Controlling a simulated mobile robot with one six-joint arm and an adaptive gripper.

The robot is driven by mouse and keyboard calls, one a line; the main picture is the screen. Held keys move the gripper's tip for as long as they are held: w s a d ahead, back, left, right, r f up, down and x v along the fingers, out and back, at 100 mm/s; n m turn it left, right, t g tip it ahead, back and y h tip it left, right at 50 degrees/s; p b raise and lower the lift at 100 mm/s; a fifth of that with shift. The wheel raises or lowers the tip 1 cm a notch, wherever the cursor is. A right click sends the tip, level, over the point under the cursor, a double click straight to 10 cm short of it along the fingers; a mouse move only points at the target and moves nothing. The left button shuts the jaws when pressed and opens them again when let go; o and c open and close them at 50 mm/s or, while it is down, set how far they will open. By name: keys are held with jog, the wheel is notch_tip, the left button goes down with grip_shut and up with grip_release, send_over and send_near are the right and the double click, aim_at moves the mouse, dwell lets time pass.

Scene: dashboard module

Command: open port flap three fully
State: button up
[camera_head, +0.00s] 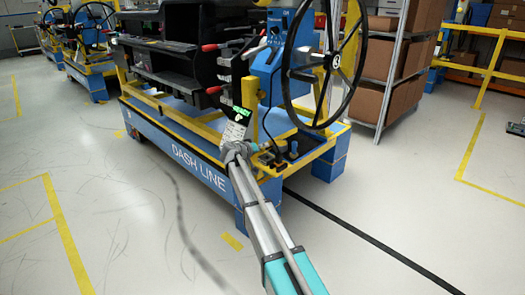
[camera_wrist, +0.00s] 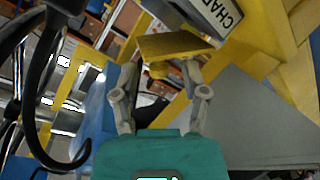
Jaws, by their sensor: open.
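In the wrist view, my gripper (camera_wrist: 166,72) is open, with its two grey fingers apart. A yellow plate (camera_wrist: 176,45) lies just beyond the fingertips and spans the space between them. I cannot tell whether the fingers touch it, or whether it is port flap three. A white sign with black letters, partly cut off (camera_wrist: 214,14), is above it. In the head view, my gripper (camera_head: 237,148) is at the near corner of the blue and yellow cart (camera_head: 180,142), by a white and green label (camera_head: 238,122). No flap number is readable.
A black dashboard module (camera_head: 185,50) sits on the cart. A large black steering wheel (camera_head: 335,62) and a blue box (camera_head: 268,72) stand right of my gripper. A black curved part (camera_wrist: 38,105) is at left in the wrist view. Shelves with cartons (camera_head: 385,60) stand behind.

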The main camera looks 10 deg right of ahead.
jog(key=shift+w+d+f, duration=0.15)
jog(key=shift+w+d, duration=0.2)
jog(key=shift+c, duration=0.2)
grip_shut()
